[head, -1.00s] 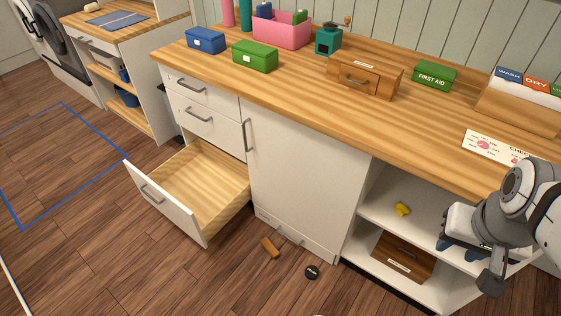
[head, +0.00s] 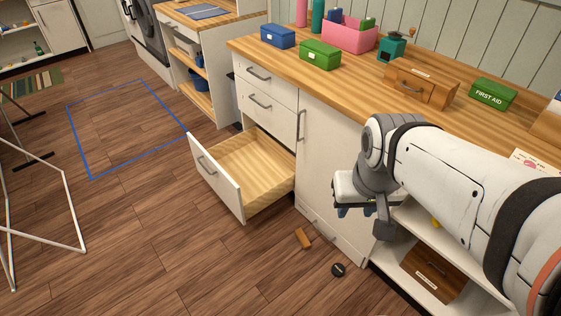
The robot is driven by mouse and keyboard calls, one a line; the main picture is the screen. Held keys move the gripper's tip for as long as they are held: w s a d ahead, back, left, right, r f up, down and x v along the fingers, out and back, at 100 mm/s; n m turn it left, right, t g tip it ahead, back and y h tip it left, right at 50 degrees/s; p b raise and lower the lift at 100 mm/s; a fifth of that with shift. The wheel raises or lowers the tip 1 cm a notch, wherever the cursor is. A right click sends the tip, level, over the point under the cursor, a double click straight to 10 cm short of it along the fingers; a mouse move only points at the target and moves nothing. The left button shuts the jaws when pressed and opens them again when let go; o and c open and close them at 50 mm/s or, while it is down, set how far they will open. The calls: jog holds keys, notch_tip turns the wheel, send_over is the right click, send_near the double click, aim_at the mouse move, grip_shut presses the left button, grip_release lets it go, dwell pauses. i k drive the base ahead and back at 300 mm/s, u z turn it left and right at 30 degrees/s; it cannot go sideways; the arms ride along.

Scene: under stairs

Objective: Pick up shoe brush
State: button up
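A small brown block-like thing (head: 303,238), which looks like the shoe brush, lies on the wooden floor in front of the white cabinet, right of the open drawer. Its bristles cannot be made out. My gripper (head: 355,211) hangs from the arm in front of the cabinet door, up and to the right of the brush in the picture. Its two blue fingertips show apart, with nothing seen between them. It is not touching the brush.
The bottom drawer (head: 216,178) is pulled out and looks empty. The cabinet's open shelf holds a wooden box (head: 434,270). A white frame rack (head: 75,205) stands at left. Floor at lower centre is clear.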

aim_at(300, 234)
jog(key=i, duration=1)
jog(key=u, duration=0.05)
